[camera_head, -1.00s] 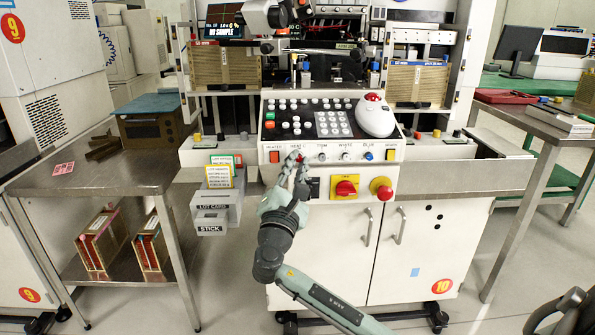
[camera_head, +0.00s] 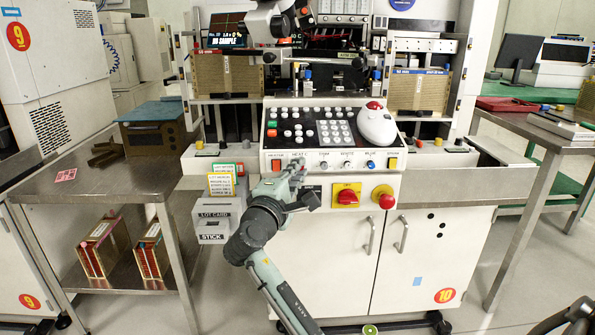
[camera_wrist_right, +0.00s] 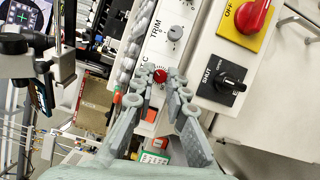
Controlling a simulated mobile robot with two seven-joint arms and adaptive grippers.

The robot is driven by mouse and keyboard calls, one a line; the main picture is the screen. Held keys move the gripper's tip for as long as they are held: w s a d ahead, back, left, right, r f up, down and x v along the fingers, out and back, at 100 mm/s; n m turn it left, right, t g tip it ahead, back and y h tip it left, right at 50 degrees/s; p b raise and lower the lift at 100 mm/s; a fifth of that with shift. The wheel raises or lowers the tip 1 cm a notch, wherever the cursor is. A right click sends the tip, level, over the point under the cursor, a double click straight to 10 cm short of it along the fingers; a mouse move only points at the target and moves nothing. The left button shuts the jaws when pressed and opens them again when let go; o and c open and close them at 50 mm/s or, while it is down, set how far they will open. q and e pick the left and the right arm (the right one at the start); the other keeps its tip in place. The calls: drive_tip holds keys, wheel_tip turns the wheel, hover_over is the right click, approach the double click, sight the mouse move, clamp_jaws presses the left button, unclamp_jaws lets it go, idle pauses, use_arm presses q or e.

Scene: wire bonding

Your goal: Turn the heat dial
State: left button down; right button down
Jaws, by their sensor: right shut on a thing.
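In the head view, my right gripper (camera_head: 296,172) reaches up to the panel from below and covers the dial. The label above it is only partly readable. My left gripper is not in view.
An orange switch (camera_head: 276,165) is left of the dial, and a grey trim knob (camera_head: 323,166) is to its right. Below are a black rotary switch (camera_wrist_right: 228,84), a red-on-yellow switch (camera_head: 346,196) and a red button (camera_head: 384,197). Grey card holders (camera_head: 214,218) stand close left.

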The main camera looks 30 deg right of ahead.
drive_tip(key=shift+f, duration=0.1)
idle(0.4)
drive_tip(key=c, duration=1.5)
unclamp_jaws()
drive_tip(key=shift+c, duration=0.2)
drive_tip(key=v, duration=0.7)
drive_tip(key=shift+s+a, duration=0.2)
drive_tip(key=shift+a, duration=0.05)
